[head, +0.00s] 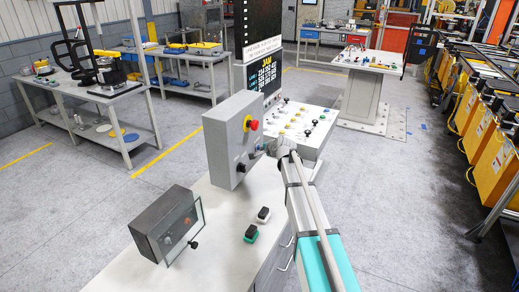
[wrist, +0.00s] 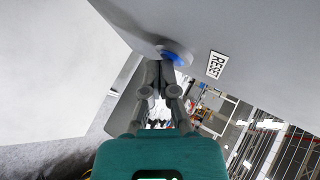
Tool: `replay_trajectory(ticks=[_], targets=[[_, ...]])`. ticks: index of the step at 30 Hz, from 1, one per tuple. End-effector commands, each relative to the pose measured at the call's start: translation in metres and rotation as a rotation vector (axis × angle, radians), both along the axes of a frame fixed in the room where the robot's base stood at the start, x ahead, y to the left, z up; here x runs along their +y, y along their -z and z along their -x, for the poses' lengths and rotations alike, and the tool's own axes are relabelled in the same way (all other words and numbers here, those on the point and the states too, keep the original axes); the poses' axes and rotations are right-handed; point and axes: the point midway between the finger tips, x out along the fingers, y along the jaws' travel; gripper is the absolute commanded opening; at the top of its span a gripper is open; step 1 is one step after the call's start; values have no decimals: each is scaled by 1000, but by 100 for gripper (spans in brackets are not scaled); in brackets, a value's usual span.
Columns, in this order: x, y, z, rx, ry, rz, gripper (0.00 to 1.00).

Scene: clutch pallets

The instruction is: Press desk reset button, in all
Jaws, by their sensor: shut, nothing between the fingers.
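The blue reset button (wrist: 176,57) sits in a round pale collar on the grey control box, beside a label reading RESET (wrist: 216,64), in the wrist view. In the head view the grey control box (head: 222,150) stands on the desk (head: 212,205), with a red stop button (head: 252,124) on its right face. My gripper (head: 266,147) reaches that face from the right, below the red button. In the wrist view my gripper (wrist: 162,66) is shut and empty, its tips close in front of the blue button. I cannot tell if they touch it.
A dark box with a clear front (head: 165,228) stands on the desk at the near left. A sloped button panel (head: 300,125) stands behind my gripper.

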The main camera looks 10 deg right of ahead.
Motion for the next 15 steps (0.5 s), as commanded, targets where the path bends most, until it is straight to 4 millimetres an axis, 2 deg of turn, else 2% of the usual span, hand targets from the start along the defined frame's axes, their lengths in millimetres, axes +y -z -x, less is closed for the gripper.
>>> replay_trajectory(ticks=[15], targets=[[-13, 0, 9, 0, -1, 0, 0]])
